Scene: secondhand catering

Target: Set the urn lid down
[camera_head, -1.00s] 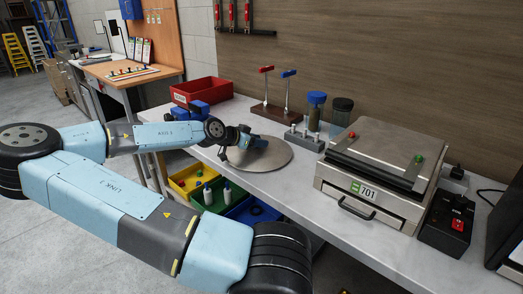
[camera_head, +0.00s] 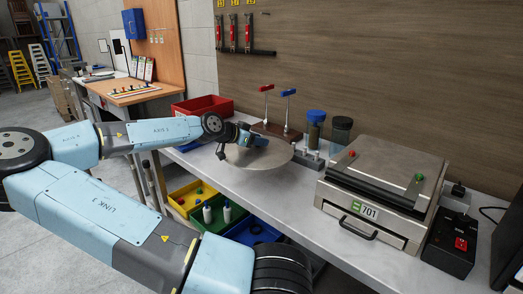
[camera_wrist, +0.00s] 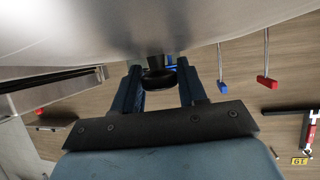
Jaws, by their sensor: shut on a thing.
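The urn lid (camera_head: 252,160) is a round, pale metal disc over the near left part of the bench, seen in the head view. My gripper (camera_head: 250,137) is above it, at its middle. In the wrist view the lid's underlying surface (camera_wrist: 100,30) fills the top of the picture. There my gripper (camera_wrist: 158,85) has its two fingers either side of the lid's black knob (camera_wrist: 157,80) and is shut on it. I cannot tell whether the lid's rim touches the bench top; its far underside is hidden.
The bench (camera_head: 315,205) has free room in front of the lid. A red box (camera_head: 203,106) stands behind left, a wooden stand with T-handles (camera_head: 275,130) and two jars (camera_head: 315,130) behind, and a metal press (camera_head: 375,190) to the right. Coloured bins (camera_head: 215,212) are below.

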